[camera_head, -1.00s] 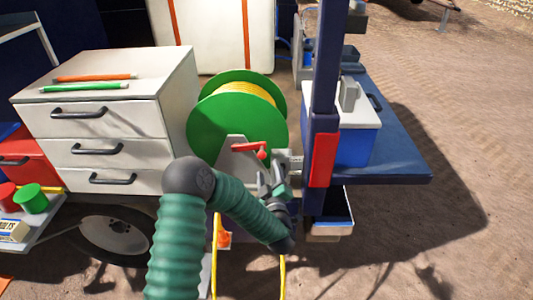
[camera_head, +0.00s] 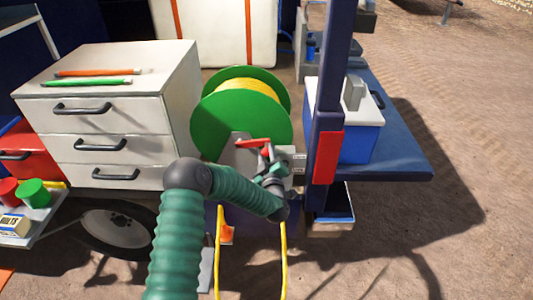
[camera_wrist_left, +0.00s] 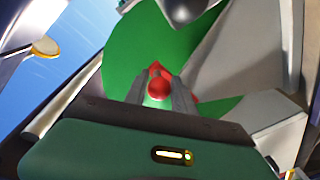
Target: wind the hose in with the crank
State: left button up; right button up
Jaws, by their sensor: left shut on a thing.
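The green reel (camera_head: 235,120) with yellow hose (camera_head: 248,88) wound on it stands in the middle of the head view. Its red crank (camera_head: 252,143) is on the front face near the grey bracket. My left gripper (camera_head: 267,160) is at the crank's right end. In the left wrist view the fingers (camera_wrist_left: 164,95) are shut on the red crank knob (camera_wrist_left: 159,87), with the green reel disc (camera_wrist_left: 150,45) behind. Two yellow hose lengths (camera_head: 284,255) hang down below the reel to the ground. My right gripper is in neither view.
A white drawer cabinet (camera_head: 105,115) stands left of the reel. A dark blue post (camera_head: 327,90) with a red block (camera_head: 326,158) stands close on the right, beside a blue and white cooler (camera_head: 358,130). Open sandy ground lies at the right.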

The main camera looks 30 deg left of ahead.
pick_arm(q)
jog(key=shift+a, duration=0.3)
grip_shut()
jog(key=shift+d, duration=0.25)
jog(key=shift+a, duration=0.1)
jog(key=shift+f, duration=0.2)
dwell(0.8)
